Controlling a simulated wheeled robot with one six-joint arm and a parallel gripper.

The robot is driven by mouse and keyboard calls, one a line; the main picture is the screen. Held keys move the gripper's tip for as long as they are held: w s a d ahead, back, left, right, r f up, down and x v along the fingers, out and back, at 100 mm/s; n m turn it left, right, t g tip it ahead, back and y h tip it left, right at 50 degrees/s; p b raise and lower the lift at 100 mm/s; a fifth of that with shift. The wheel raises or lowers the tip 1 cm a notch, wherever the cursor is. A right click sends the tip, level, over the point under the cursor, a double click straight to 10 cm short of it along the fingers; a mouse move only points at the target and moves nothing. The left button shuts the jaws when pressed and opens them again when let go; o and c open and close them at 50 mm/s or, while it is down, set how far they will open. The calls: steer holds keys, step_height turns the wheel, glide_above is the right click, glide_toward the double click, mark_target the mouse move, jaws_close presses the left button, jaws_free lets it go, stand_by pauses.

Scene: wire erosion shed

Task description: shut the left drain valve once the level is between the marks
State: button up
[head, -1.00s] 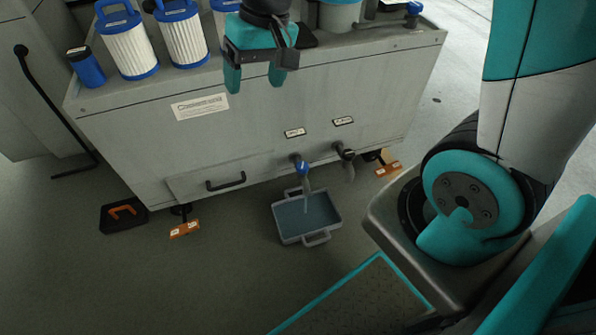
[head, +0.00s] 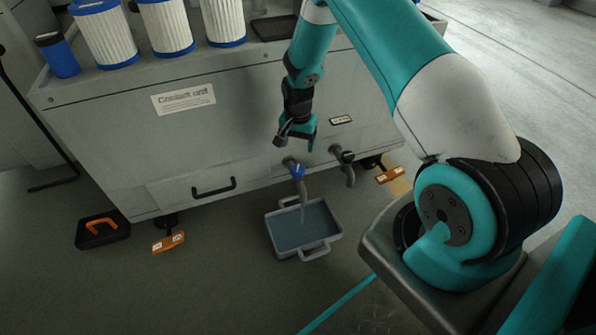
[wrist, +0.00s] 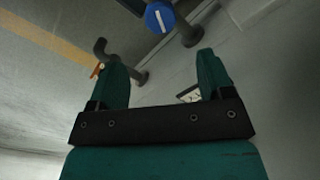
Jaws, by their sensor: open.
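The left drain valve (head: 297,171) has a blue knob and sits low on the front of the grey coolant unit (head: 110,130). A thin stream runs from its spout into a grey tray (head: 271,237) holding blue-grey liquid on the floor. I cannot make out level marks. My gripper (head: 299,138) is open and empty, pointing down just above the valve, apart from it. In the wrist view the blue knob (wrist: 160,17) with its white bar lies beyond the fingertips (wrist: 163,66), roughly between them. The dark right drain valve (head: 346,158) is beside it.
Several white filters (head: 168,28) and a blue canister (head: 57,56) stand on the unit's top. A drawer handle (head: 213,187) sticks out left of the valve. Orange feet (head: 168,242) stick out below. A black case (head: 102,231) lies on the left floor.

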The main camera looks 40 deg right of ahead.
mark_target(298, 168)
step_height(298, 168, down, 11)
steer(key=b, duration=0.3)
steer(key=shift+r, duration=0.1)
steer(key=c, duration=0.9)
